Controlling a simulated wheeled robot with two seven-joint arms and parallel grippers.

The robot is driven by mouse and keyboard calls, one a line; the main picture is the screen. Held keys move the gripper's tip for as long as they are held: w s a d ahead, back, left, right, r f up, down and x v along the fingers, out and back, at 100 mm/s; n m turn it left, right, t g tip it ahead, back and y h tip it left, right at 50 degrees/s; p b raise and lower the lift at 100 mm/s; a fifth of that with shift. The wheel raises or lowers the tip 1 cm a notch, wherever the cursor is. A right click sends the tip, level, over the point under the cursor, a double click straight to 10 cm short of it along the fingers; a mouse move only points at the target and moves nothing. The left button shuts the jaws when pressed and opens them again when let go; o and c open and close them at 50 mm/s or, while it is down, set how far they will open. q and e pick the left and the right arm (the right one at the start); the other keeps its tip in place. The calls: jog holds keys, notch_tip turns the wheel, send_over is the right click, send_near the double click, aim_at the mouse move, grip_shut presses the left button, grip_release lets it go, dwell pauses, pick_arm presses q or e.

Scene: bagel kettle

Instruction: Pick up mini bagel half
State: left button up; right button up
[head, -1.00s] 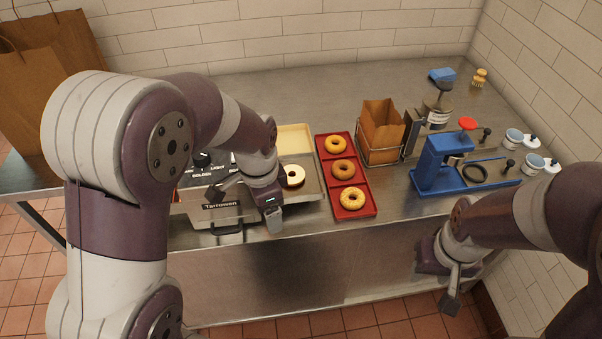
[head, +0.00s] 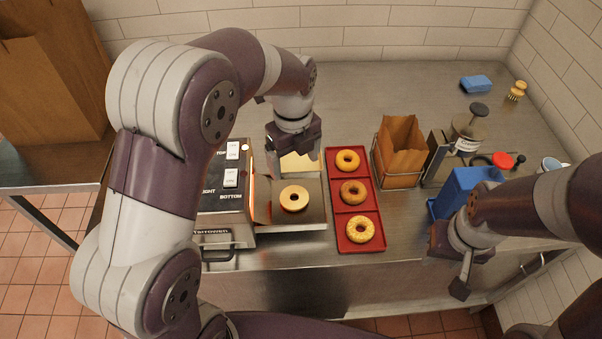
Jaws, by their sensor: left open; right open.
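A mini bagel half (head: 294,199), pale cut face up with a hole in the middle, lies on the metal tray (head: 314,218) at the right side of the toaster. My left gripper (head: 293,165) is open just behind and above the bagel half, its fingers pointing down, apart from it. My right gripper (head: 464,282) is open and empty at the front edge of the counter, far to the right. The exact gap between its fingers is hard to see.
A toaster (head: 222,205) stands left of the bagel half. A red tray (head: 342,244) with three whole bagels lies to the right.

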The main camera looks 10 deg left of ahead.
pick_arm(q)
jog(key=p, duration=0.1)
send_near(294, 193)
jog(key=s+f, duration=0.1)
jog(key=s, duration=0.1)
jog(key=f, duration=0.2)
jog(key=f+p, duration=0.1)
jog(key=f, duration=0.1)
jog(key=w+f+p, duration=0.1)
jog(key=f, duration=0.2)
jog(key=shift+d, duration=0.15)
jog(key=shift+s+f, duration=0.15)
jog(key=c, duration=0.9)
pick_arm(e)
notch_tip(294, 193, up, 3)
jog(key=shift+s+r, duration=0.15)
